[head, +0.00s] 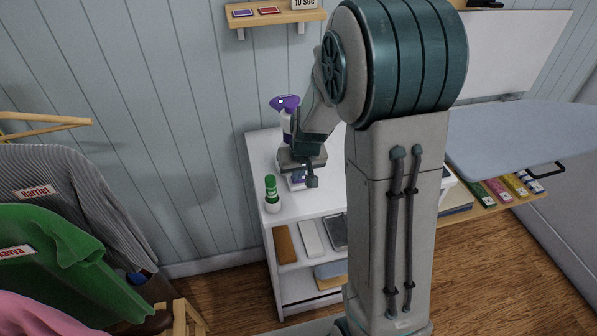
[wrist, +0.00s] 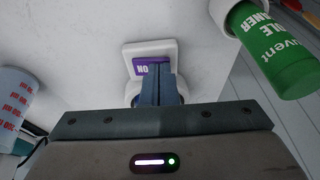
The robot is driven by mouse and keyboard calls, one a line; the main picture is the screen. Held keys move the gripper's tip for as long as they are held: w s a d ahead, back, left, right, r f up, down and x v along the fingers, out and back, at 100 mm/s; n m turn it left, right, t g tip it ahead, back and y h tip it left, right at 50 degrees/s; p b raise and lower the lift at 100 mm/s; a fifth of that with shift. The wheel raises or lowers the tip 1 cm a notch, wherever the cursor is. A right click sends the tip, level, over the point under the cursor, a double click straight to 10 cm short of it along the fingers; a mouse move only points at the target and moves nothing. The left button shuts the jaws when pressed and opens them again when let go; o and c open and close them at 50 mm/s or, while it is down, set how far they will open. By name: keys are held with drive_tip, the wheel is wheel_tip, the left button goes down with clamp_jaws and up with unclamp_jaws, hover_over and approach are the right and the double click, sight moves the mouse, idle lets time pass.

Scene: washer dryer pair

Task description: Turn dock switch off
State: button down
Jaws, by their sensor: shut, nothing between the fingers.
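The dock (wrist: 131,52) is a white rounded plate with a purple label, seen in the wrist view on the white surface. The label carries white lettering that looks like ON, upside down in this view. My gripper (wrist: 157,78) is shut and empty, its fingertips over the lower part of the dock and label. They hide part of it, and I cannot tell whether they touch it. In the head view my gripper (head: 311,184) is low over the white shelf top, with a bit of purple beside it. The switch lever itself is not clearly visible.
A green bottle (wrist: 275,55) stands close to the dock, also in the head view (head: 271,187). A purple-topped spray bottle (head: 286,103) stands behind my gripper. The white shelf unit (head: 262,146) meets the wall. Hanging clothes (head: 60,245) are at left, an ironing board (head: 530,140) at right.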

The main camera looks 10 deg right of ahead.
drive_tip(key=shift+s+a+f+b, duration=0.1)
drive_tip(key=shift+a+f+b, duration=0.2)
drive_tip(key=shift+f+b, duration=0.6)
drive_tip(key=shift+s+a+r+b, duration=0.2)
drive_tip(key=shift+a+b, duration=0.05)
drive_tip(key=shift+b, duration=0.5)
drive_tip(key=shift+a+f, duration=0.1)
drive_tip(key=shift+d, duration=0.6)
drive_tip(key=shift+r, duration=0.45)
drive_tip(key=r+p, duration=0.2)
drive_tip(key=r, duration=0.1)
drive_tip(key=r+p, duration=0.1)
drive_tip(key=shift+w+a+r, duration=0.2)
drive_tip(key=shift+a+r, duration=0.05)
drive_tip(key=shift+r, duration=0.05)
wheel_tip(320, 180, up, 9)
drive_tip(key=s+a+b, duration=0.1)
drive_tip(key=s+a, duration=0.1)
drive_tip(key=shift+s+a, duration=0.35)
drive_tip(key=shift+a, duration=0.05)
